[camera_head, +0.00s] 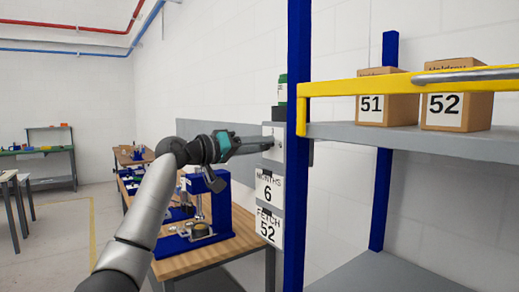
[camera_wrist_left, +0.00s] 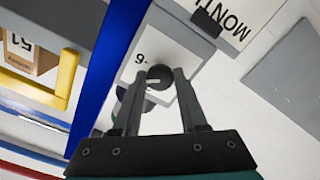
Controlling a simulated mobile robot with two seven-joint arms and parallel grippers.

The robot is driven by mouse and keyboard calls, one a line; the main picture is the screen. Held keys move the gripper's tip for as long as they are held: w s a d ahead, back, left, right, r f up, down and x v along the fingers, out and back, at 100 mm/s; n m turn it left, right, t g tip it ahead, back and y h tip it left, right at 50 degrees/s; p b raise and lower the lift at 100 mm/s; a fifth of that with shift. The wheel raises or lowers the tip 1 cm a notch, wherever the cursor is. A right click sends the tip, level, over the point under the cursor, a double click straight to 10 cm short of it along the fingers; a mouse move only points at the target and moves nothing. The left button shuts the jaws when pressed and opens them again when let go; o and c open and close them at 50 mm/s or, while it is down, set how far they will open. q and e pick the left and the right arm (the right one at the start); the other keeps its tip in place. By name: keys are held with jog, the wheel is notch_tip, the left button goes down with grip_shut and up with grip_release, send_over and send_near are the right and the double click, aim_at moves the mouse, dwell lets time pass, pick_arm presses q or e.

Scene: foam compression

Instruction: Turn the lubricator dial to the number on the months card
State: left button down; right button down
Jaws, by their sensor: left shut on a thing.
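The lubricator has a green canister (camera_head: 281,88) above a light grey dial plate (camera_head: 280,146) beside the blue post. My left gripper (camera_head: 268,143) reaches the plate from the left. In the left wrist view its two fingers (camera_wrist_left: 166,74) are shut on the dark round dial (camera_wrist_left: 158,80). One number shows beside the dial on the plate (camera_wrist_left: 185,45), but the view is turned and I cannot tell 6 from 9. The dial's pointer is not clear. The months card (camera_head: 268,188) below reads "MONTHS 6"; part of it shows in the left wrist view (camera_wrist_left: 236,22). My right gripper is not in view.
A card (camera_head: 269,226) below reads "FETCH 52". Boxes marked 51 (camera_head: 386,103) and 52 (camera_head: 458,98) stand on the grey shelf (camera_head: 345,133) at right, behind a yellow rail (camera_head: 340,88). A wooden bench (camera_head: 240,243) with a blue press (camera_head: 215,205) stands below my left arm.

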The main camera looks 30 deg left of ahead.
pick_arm(q)
jog(key=shift+f+m+b, duration=0.1)
jog(key=shift+m+b, duration=0.7)
jog(key=shift+m, duration=2.8)
jog(key=shift+c, duration=2.2)
grip_release()
jog(key=b+v, duration=0.5)
jog(key=v, duration=1)
jog(key=shift+b, duration=0.35)
